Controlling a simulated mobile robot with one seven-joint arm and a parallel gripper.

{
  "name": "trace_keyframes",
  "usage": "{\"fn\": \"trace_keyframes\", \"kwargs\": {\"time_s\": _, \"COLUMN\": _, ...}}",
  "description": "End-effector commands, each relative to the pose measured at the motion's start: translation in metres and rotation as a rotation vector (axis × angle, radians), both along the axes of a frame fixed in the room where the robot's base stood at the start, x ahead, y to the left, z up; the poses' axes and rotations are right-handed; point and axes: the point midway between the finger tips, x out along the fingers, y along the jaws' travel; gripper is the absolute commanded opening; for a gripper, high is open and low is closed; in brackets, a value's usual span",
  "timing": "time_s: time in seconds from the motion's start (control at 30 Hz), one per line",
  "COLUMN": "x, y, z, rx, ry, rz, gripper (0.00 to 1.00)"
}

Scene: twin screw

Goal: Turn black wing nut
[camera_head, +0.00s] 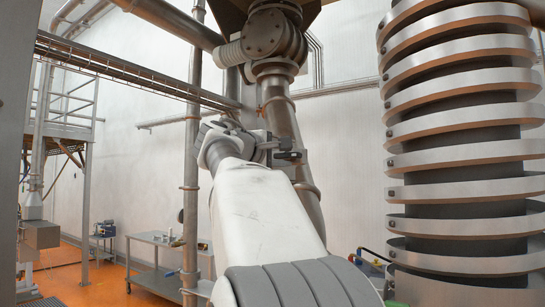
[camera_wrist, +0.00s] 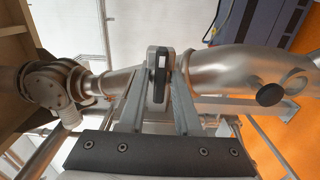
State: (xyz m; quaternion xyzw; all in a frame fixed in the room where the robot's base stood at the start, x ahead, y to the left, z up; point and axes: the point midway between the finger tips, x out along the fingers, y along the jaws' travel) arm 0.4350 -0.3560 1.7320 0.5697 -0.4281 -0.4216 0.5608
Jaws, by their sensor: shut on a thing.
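The black wing nut (camera_wrist: 160,66) shows in the upper middle of the wrist view, as a dark upright piece in a grey clamp on a metal pipe. My gripper (camera_wrist: 158,82) has one finger on each side of it and is shut on it. In the head view, my gripper (camera_head: 282,147) is at the end of my white arm, against the pipe near the picture's middle. The wing nut is small and mostly hidden there by the gripper.
The metal pipe (camera_head: 284,120) runs down behind my gripper, below a flanged joint (camera_head: 265,35). A large coiled column (camera_head: 460,155) stands close on the right. A metal cart (camera_head: 160,240) stands on the orange floor at the left. A thin vertical pipe (camera_head: 191,150) stands left of my arm.

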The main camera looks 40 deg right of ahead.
Motion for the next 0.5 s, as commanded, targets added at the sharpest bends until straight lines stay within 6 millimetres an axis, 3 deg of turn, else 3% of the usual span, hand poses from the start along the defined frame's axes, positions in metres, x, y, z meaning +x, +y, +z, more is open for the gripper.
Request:
{"fn": "trace_keyframes", "kwargs": {"time_s": 0.03, "x": 0.0001, "y": 0.0000, "z": -0.0007, "rx": 0.002, "ry": 0.000, "rz": 0.000, "gripper": 0.36}}
{"fn": "trace_keyframes", "kwargs": {"time_s": 0.1, "x": 0.0001, "y": 0.0000, "z": -0.0007, "rx": 0.001, "ry": 0.000, "rz": 0.000, "gripper": 0.47}}
{"fn": "trace_keyframes", "kwargs": {"time_s": 0.5, "x": -0.0014, "y": 0.0074, "z": -0.0013, "rx": 0.000, "ry": 0.000, "rz": 0.002, "gripper": 0.47}}
